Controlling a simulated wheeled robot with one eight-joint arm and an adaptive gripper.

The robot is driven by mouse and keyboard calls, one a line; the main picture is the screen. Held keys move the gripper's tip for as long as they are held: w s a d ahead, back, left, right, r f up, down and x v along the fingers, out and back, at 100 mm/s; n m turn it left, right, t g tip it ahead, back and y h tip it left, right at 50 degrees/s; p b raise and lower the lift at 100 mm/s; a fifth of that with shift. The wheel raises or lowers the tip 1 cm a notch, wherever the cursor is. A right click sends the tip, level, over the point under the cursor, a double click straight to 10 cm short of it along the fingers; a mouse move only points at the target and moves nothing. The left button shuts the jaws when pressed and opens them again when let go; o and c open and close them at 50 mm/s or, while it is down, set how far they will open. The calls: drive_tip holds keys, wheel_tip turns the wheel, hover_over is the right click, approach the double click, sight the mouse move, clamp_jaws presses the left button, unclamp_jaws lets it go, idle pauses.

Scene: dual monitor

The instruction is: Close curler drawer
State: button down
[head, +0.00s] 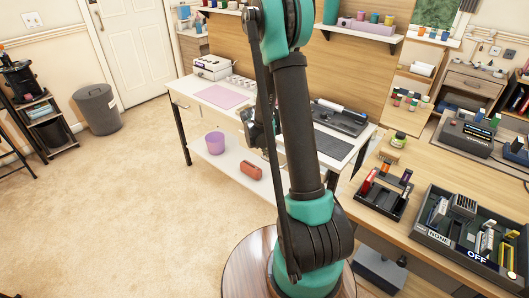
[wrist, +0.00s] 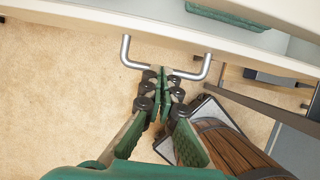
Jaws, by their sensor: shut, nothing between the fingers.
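The drawer shows in the wrist view as a white front edge (wrist: 85,14) across the top. Its inside is partly visible behind the edge with a green item (wrist: 228,14) in it, so it stands at least partly open. A silver U-shaped handle (wrist: 127,52) sticks out from its front. My gripper (wrist: 166,74) is shut and empty, with its fingertips at the middle of the handle bar, overlapping it in the picture. I cannot tell whether they touch. In the head view my arm hides much of the white desk's (head: 186,93) front and the gripper is largely covered.
A purple bin (head: 215,143) and a red case (head: 251,170) sit on the desk's low shelf. A wooden workbench with a black holder (head: 383,203) and a dark organiser tray (head: 440,240) stands at right. A grey trash can (head: 99,108) stands by the door. Carpet at left is clear.

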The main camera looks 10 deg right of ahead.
drive_tip(key=shift+w+d, duration=0.4)
drive_tip(key=shift+d, duration=0.2)
drive_tip(key=shift+w+d, duration=0.35)
drive_tip(key=shift+d, duration=0.2)
